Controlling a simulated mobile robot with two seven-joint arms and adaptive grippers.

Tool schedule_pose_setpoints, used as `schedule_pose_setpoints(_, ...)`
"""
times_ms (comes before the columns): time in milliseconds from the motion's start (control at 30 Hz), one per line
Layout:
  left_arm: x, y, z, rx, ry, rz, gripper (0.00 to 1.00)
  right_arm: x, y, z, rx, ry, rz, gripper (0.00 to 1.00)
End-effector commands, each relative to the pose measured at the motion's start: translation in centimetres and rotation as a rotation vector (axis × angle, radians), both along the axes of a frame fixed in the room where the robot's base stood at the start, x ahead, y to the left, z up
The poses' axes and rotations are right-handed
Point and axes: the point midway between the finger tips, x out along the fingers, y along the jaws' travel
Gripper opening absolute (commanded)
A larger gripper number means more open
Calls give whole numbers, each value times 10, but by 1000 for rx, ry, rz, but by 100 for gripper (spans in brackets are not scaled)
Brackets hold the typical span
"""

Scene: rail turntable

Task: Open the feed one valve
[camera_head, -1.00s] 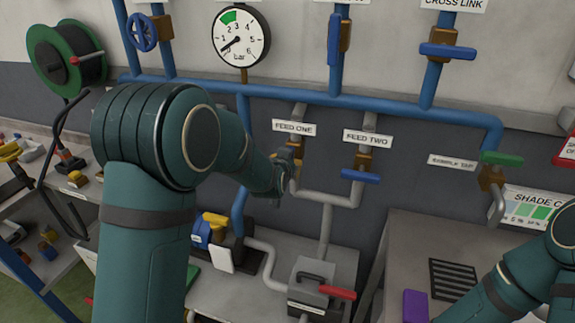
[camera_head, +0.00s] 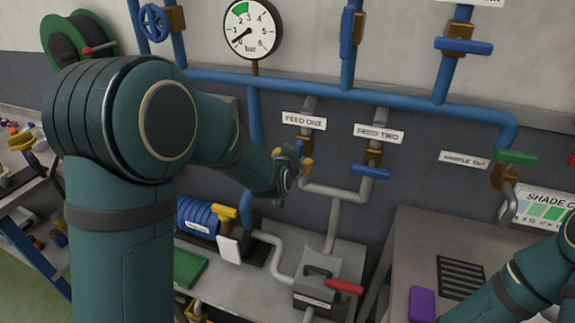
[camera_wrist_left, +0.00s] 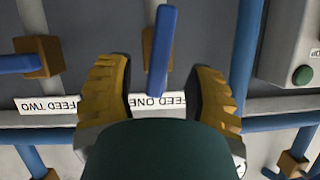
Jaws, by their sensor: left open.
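The feed one valve has a brass body (camera_head: 316,137) under the white FEED ONE label (camera_head: 303,119) in the head view, partly hidden by my gripper. Its blue lever (camera_wrist_left: 162,50) shows in the left wrist view, roughly in line with its pipe, its end between my fingers in the picture. My left gripper (camera_head: 293,165) is open, just below and in front of the valve; its yellow fingers (camera_wrist_left: 158,95) stand apart on either side of the lever, with visible gaps. Whether the lever is deep between them I cannot tell. My right gripper is out of view.
The feed two valve (camera_head: 372,158) is close to the right, its blue lever crosswise to its pipe. A pressure gauge (camera_head: 252,28) and a blue header pipe (camera_head: 400,103) are above. A pump (camera_head: 198,216) and a red-handled box (camera_head: 325,282) stand below.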

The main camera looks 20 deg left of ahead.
Motion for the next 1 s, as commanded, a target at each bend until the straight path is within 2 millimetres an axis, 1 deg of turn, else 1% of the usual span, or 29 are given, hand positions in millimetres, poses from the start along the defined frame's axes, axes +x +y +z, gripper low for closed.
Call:
schedule_pose_setpoints(33,-11,-1,6,-3,-3,-2,53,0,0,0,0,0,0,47)
schedule_pose_setpoints(200,-40,-2,17,-4,-2,-1,53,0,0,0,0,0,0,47)
schedule_pose_setpoints(400,-60,-2,25,0,-2,-1,53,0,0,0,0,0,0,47)
schedule_pose_setpoints(567,-66,-2,26,-1,0,0,53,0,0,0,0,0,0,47)
schedule_pose_setpoints(1000,-66,-2,26,0,0,0,53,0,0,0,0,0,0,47)
